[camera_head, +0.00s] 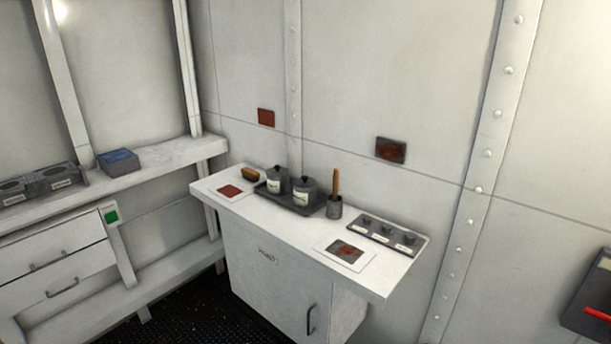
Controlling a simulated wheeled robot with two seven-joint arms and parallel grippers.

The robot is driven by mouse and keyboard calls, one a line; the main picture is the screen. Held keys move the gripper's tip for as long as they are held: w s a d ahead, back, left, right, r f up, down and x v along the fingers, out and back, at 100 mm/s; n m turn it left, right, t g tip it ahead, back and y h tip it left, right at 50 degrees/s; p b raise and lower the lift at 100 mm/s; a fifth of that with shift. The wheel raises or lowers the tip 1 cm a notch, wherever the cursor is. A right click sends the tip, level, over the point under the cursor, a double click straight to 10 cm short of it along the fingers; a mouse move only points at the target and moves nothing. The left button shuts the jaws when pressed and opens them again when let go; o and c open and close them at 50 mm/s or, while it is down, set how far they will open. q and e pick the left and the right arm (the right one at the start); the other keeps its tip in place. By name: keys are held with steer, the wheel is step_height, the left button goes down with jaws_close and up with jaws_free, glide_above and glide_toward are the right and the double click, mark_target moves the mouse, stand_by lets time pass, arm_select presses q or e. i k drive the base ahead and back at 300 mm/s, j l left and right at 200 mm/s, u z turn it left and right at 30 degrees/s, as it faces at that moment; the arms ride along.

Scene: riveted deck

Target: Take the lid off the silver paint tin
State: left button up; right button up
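Two small grey tins stand upright side by side on a dark tray (285,205) on the white cabinet top; one is the left tin (276,184), the other the right tin (304,195). Each has a dark lid with a knob on top and a pale label on its front. The labels are too small to read, so I cannot tell which tin is the silver paint. Both lids appear seated on their tins. Neither of my grippers shows in this view.
A dark cup (334,209) with a wooden-handled tool stands right of the tray. A brown-topped brush (250,175) and a red-patch card (229,190) lie left. A rust-patch card (345,254) and a knobbed panel (388,235) lie right. The cabinet's front left top is clear.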

mark_target(304, 182)
steer(key=i+j+z, duration=0.1)
steer(key=i+j, duration=0.15)
steer(key=i+j+z, duration=0.1)
steer(key=i+j, duration=0.15)
steer(key=j, duration=0.15)
steer(key=i+j+z, duration=0.1)
steer(key=j, duration=0.3)
steer(key=i+j+z, duration=0.1)
steer(key=i+j, duration=0.2)
steer(key=i+j+z, duration=0.1)
steer(key=j, duration=0.4)
steer(key=i, duration=0.1)
